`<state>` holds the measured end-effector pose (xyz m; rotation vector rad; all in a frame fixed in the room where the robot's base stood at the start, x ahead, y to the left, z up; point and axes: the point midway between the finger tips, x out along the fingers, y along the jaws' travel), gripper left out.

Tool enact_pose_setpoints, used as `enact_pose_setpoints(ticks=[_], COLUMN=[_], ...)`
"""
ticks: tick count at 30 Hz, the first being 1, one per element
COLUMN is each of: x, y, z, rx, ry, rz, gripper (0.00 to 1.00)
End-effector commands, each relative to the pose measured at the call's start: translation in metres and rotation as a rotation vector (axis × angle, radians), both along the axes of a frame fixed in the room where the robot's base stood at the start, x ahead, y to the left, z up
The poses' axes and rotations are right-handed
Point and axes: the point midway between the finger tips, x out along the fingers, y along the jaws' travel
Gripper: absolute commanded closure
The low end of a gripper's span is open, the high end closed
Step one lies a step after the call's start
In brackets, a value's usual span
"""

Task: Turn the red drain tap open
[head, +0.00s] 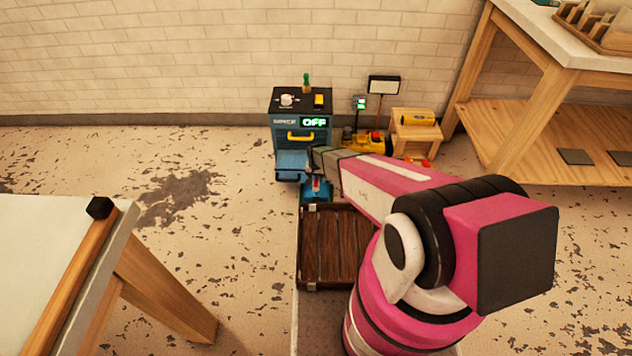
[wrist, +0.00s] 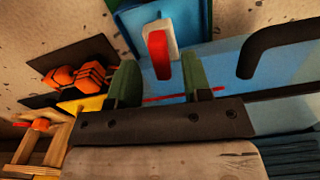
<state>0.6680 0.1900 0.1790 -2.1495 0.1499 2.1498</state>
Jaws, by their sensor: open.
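The red drain tap (wrist: 158,54) shows in the wrist view as an upright red lever in front of a pale grey piece (wrist: 162,36), close to a blue cabinet face. My gripper (wrist: 160,74) has its two green fingers apart. The tap stands in the gap between them, slightly beyond the fingertips, and I cannot tell whether either finger touches it. In the head view, my arm reaches to the blue cabinet (head: 290,134), and its dark wrist end covers part of the cabinet's lower front. A small red spot (head: 317,184) below may be the tap.
A blue tray (wrist: 195,15) lies beyond the tap. A black handle (wrist: 280,42) sticks out at right. Orange items (wrist: 92,73) lie at left. A wooden crate (head: 336,250) lies below my arm. A wooden stool (head: 416,135) stands right of the cabinet.

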Motion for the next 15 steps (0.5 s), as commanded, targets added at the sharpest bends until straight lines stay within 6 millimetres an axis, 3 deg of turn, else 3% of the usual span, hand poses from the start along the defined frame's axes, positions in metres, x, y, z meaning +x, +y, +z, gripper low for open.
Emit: enact_pose_setpoints(ticks=[6, 14, 15], x=[0.001, 0.000, 0.000], y=[0.000, 0.000, 0.000], z=[-0.022, -0.022, -0.022], rx=[0.000, 0.001, 0.001], ry=[0.000, -0.001, 0.000], rz=[0.000, 0.000, 0.000], gripper=[0.55, 0.55, 0.68])
